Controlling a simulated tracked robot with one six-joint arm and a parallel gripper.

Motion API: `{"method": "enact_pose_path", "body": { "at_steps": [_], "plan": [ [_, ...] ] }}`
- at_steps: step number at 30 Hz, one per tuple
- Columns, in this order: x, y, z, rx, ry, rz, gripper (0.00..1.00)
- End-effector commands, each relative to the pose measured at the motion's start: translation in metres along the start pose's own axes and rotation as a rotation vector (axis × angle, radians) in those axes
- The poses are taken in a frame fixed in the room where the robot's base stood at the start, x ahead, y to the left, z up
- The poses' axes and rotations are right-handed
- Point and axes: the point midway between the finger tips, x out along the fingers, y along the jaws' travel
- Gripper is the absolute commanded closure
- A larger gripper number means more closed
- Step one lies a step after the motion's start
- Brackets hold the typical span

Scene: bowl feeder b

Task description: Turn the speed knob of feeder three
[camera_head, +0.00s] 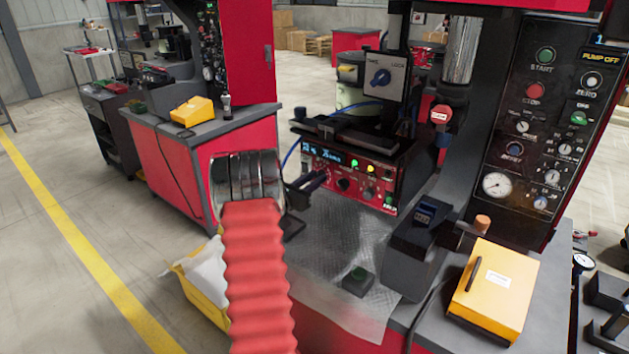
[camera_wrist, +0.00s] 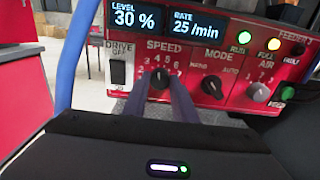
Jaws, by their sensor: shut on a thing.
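The red control panel of feeder three (camera_wrist: 130,45) fills the upper part of the wrist view. It also shows in the head view (camera_head: 325,172). The dark speed knob (camera_wrist: 159,77) sits under the SPEED label, its white mark pointing roughly up among the scale numbers. My gripper (camera_wrist: 160,88) has one finger on each side of this knob and is shut on it. In the head view my gripper (camera_head: 318,180) reaches the left part of the panel, and the speed knob is hidden there. The display (camera_wrist: 170,18) reads level 30 % and rate 25/min.
A DRIVE switch (camera_wrist: 117,72) is close left of the knob; the MODE knob (camera_wrist: 213,86) and AIR knob (camera_wrist: 258,92) are to the right. Green and yellow lamps are lit. A blue hose (camera_wrist: 75,50) runs at the left. A yellow box (camera_head: 495,290) stands right on the bench.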

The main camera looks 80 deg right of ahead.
Motion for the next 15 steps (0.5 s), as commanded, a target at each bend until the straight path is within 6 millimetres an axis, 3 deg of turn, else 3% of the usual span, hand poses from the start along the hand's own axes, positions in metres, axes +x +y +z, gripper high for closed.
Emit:
{"method": "enact_pose_path", "body": {
  "at_steps": [15],
  "plan": [
    [0.0028,0.0031,0.0014,0.223,0.000,0.008,0.97]
  ]
}}
